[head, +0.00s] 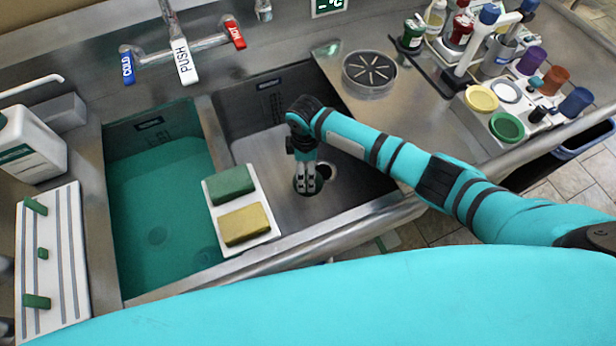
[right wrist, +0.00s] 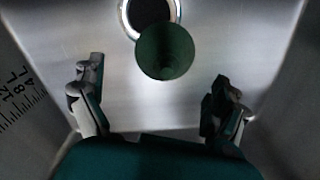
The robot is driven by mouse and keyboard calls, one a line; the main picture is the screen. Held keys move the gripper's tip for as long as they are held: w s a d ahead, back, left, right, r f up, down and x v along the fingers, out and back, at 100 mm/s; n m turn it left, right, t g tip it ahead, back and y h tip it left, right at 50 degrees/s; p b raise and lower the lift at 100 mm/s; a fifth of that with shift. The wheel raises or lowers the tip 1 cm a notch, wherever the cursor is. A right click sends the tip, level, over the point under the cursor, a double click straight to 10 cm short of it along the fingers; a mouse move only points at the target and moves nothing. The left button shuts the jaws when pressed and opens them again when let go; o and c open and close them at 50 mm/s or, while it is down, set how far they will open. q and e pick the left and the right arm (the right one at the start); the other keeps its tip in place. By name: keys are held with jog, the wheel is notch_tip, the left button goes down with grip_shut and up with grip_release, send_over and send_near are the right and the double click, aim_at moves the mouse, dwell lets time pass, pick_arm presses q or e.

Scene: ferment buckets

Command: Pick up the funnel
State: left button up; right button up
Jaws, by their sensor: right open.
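The funnel (right wrist: 165,52) is a dark green cone in the right wrist view, on the steel floor of the right-hand sink basin, beside the drain. It overlaps the edge of the drain opening in that view. In the head view the funnel (head: 318,184) is mostly hidden behind my right gripper (head: 305,184). That gripper points down into the basin above the funnel. In the right wrist view my right gripper (right wrist: 158,75) is open, its fingers spread wide, with the funnel beyond and between the fingertips and nothing held. My left gripper is not in view.
The sink drain (head: 327,171) lies beside the funnel. A white tray (head: 268,235) with green and yellow sponges sits on the divider left of the basin. The left basin (head: 165,185) holds green liquid. Steel basin walls surround the right gripper. A slotted round strainer (head: 370,72) stands behind right.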

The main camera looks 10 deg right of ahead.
aim_at(306, 175)
jog(key=shift+s+a+f, duration=0.1)
jog(key=shift+s+f, duration=0.05)
jog(key=shift+f, duration=1.3)
jog(key=shift+s+f, duration=0.1)
jog(key=shift+f, duration=1.35)
jog(key=c, duration=0.9)
